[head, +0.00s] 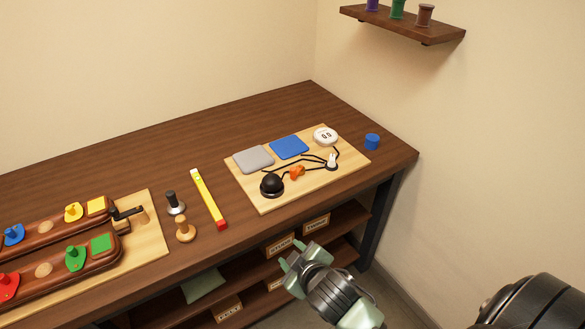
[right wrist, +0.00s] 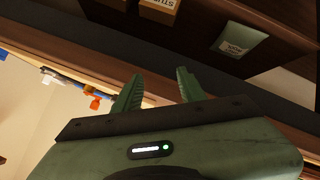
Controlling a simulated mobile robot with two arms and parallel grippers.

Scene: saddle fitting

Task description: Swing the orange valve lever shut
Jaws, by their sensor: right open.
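The orange valve lever (head: 297,172) is on a light wooden board (head: 264,205) on the workbench, beside a black dome (head: 271,183) and among dark tubes. It is small, and its exact angle is hard to tell. An orange piece that looks like it also shows in the right wrist view (right wrist: 95,104), left of the fingers. My right gripper (head: 298,262) is open and empty, in front of the bench edge, well apart from the lever. Its two green fingers show in the right wrist view (right wrist: 160,78). My left gripper is out of view.
The board also carries a grey pad (head: 253,159), a blue pad (head: 289,147) and a white round gauge (head: 325,136). A blue cylinder (head: 372,141) stands right of it. A yellow bar (head: 207,198) lies left. Shelves with labelled boxes (head: 279,245) are under the bench top (head: 120,160).

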